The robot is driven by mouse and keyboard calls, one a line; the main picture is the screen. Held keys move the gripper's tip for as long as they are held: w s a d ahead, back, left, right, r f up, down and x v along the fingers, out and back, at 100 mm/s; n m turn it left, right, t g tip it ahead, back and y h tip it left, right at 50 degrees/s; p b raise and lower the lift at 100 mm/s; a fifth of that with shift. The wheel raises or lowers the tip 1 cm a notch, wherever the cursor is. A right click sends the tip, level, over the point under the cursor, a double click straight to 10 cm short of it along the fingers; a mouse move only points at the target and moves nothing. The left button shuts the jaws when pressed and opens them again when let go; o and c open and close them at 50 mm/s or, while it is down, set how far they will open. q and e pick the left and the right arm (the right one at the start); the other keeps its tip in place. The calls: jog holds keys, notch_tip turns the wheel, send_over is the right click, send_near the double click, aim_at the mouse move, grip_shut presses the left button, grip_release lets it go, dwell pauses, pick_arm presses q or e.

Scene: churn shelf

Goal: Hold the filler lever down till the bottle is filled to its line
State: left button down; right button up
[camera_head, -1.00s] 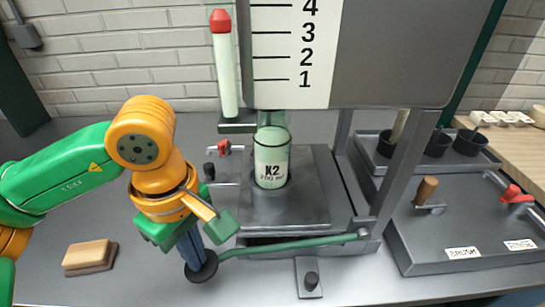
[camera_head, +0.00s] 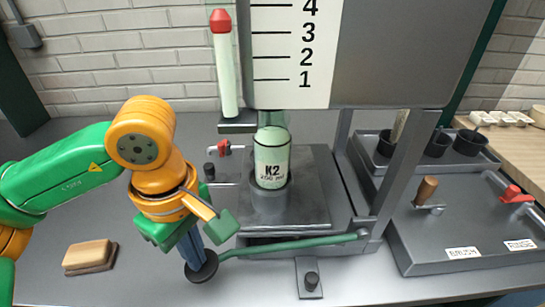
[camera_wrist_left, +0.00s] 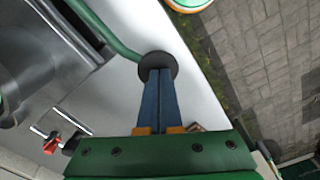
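The filler lever (camera_head: 295,245) is a green bar with a round black pad (camera_head: 202,268) at its left end. My left gripper (camera_head: 198,256) has its blue fingers together, with the tips at the pad. The left wrist view also shows the closed fingertips (camera_wrist_left: 158,80) against the pad (camera_wrist_left: 157,64). The bottle (camera_head: 271,160), marked K2, stands upright in a dark round holder (camera_head: 270,208) under the filler. Pale green liquid fills most of its visible body. I cannot make out the fill line clearly. My right gripper is out of view.
A tall pale green sight tube (camera_head: 228,80) with a red cap stands beside a numbered scale (camera_head: 290,50). A brown block (camera_head: 88,254) lies on the bench at left. A grey station (camera_head: 460,225) with a wooden-handled lever and a red lever stands at right.

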pick_arm(q)
jog(key=shift+f, duration=0.1)
dwell(0.4)
notch_tip(320, 180, up, 2)
jog(key=shift+w+r+p, duration=0.1)
jog(key=shift+p, duration=0.8)
jog(key=shift+d+r, duration=0.1)
jog(key=shift+r+p, duration=0.9)
jog(key=shift+r, duration=0.3)
